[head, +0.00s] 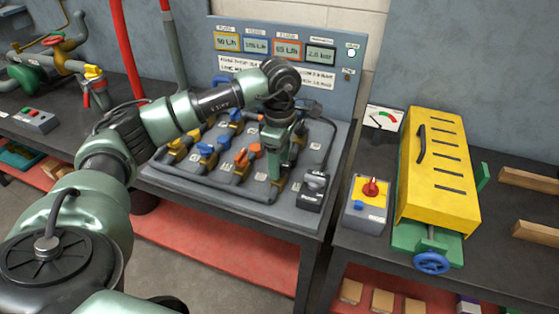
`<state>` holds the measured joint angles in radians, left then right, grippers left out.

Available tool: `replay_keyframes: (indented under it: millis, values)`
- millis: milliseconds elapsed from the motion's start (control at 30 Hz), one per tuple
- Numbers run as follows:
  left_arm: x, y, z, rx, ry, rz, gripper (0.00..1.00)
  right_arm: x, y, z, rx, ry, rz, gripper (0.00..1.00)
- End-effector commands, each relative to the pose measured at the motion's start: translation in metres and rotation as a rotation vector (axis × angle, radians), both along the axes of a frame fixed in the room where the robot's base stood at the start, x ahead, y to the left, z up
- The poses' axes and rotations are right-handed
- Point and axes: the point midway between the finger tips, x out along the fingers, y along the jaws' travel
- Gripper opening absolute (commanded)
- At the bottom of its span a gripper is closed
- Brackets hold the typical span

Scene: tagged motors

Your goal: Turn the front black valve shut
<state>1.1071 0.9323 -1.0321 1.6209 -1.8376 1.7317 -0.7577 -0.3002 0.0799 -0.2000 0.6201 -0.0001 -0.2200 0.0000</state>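The valve board (215,182) lies on the middle bench, with yellow, blue and orange valves in a front row and more valves behind. My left arm reaches across from the left, and my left gripper (277,168) points down over the right end of the front row, just right of the front orange valve (247,155). The front black valve is not clearly visible; the gripper appears to cover its place. The fingertips are too small and overlapped to tell whether they are open, shut or touching a handle. My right gripper is out of view.
A black-and-grey device (314,188) with a cable stands close right of the gripper. An upright panel (285,62) with several displays rises behind. On the right bench are a grey switch box (367,205) with a red knob and a yellow-covered machine (440,165).

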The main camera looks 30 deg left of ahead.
Motion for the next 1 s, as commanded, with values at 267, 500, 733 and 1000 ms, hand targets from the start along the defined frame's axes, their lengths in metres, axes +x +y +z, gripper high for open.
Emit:
replay_keyframes:
  millis: [267, 500, 733, 1000]
  values:
    - [0.001, 0.0, 0.015, 0.0, -0.002, 0.0, 0.54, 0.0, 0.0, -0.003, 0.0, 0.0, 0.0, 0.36]
    - [0.001, -0.001, 0.057, 0.0, -0.003, 0.0, 0.54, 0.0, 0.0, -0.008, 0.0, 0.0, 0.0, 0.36]
    - [0.0, 0.0, 0.077, 0.0, -0.001, 0.0, 0.54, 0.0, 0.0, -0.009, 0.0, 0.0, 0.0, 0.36]
    - [0.0, 0.0, 0.078, 0.0, 0.0, 0.0, 0.54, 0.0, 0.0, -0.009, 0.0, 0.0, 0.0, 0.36]
